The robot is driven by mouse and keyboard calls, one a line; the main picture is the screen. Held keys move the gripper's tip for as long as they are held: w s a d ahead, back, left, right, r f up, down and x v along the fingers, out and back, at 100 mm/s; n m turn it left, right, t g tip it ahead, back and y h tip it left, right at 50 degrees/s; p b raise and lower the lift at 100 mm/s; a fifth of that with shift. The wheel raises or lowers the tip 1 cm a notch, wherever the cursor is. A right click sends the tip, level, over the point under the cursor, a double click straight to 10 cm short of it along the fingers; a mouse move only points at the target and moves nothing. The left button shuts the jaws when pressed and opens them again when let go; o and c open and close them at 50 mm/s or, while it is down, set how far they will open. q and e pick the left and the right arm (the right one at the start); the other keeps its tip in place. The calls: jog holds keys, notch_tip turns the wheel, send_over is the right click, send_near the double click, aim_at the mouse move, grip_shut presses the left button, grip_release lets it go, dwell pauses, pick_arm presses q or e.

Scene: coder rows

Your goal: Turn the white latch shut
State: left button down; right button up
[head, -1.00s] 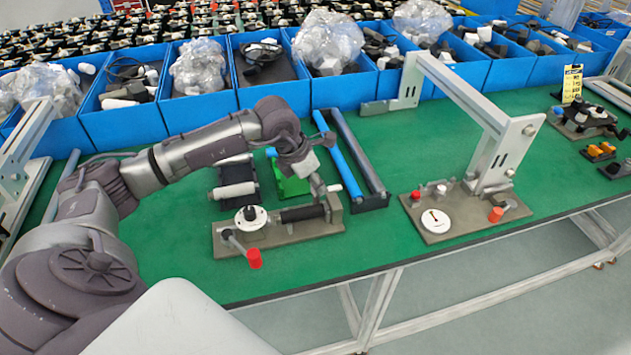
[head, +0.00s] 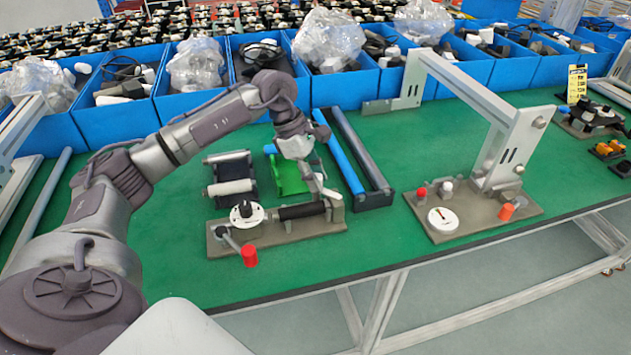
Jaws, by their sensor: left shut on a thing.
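A grey fixture plate (head: 277,236) lies on the green table, with a white dial (head: 246,214), a dark roller (head: 302,210) and a red-knobbed crank (head: 250,255). A small white latch (head: 331,193) is at the right end of this fixture, by the roller's end block. My left gripper (head: 322,189) reaches down over that end from above and is shut on the white latch. The fingers partly hide the latch, so its exact angle is hard to tell. My right gripper is not in view.
A second fixture (head: 470,215) with a tall frame stands to the right. Behind are a green bracket (head: 290,177), a roller rack (head: 230,180) and a tray with a blue bar (head: 340,158). Blue bins (head: 340,90) line the back. Green table is bare between the fixtures.

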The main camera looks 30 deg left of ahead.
pick_arm(q)
jog(key=m+g+b, duration=0.1)
jog(key=m, duration=0.3)
jog(key=shift+w+m+g+b, duration=0.1)
jog(key=shift+m+g+b, duration=0.2)
jog(key=shift+g+b, duration=0.1)
jog(key=shift+m+g+b, duration=0.7)
jog(key=shift+m+g, duration=0.1)
jog(key=shift+m, duration=1.2)
jog(key=c, duration=0.9)
grip_release()
jog(key=v, duration=1.2)
jog(key=shift+d, duration=0.2)
